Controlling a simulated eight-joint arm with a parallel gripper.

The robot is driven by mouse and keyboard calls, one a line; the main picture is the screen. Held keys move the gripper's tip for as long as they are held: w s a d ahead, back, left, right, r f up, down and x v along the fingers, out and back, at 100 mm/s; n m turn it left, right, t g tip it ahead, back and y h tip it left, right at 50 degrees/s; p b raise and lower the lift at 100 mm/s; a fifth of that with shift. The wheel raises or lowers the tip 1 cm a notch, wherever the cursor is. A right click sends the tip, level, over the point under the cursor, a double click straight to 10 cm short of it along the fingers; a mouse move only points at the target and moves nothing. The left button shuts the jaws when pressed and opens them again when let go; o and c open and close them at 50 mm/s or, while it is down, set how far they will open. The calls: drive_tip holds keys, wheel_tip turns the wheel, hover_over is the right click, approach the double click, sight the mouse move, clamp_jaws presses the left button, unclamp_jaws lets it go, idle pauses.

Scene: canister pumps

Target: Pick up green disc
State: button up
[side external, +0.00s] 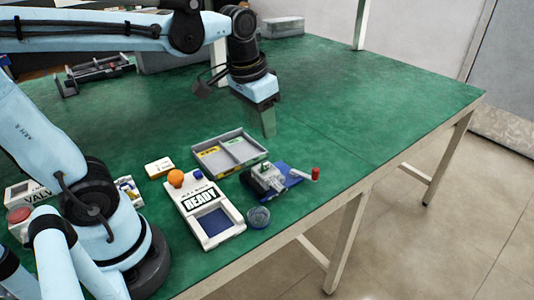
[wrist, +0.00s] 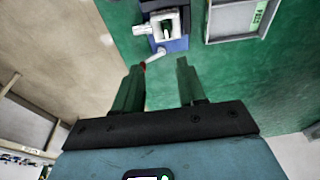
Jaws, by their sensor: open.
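I cannot make out a clear green disc. My gripper (side external: 268,132) hangs above the green table, behind the pump and the tray, pointing down. In the wrist view my gripper (wrist: 159,67) has its two fingers apart with only tabletop between them.
A grey divided tray (side external: 262,155) with green and yellow labels lies left of the pump. The table's right side is clear.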

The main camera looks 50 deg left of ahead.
drive_tip(key=w+g, duration=0.2)
hover_over(266, 163)
drive_tip(key=shift+f, duration=2.9)
drive_tip(key=shift+g, duration=0.3)
drive_tip(key=shift+s+f, duration=0.1)
drive_tip(key=shift+f, duration=2.55)
clamp_jaws()
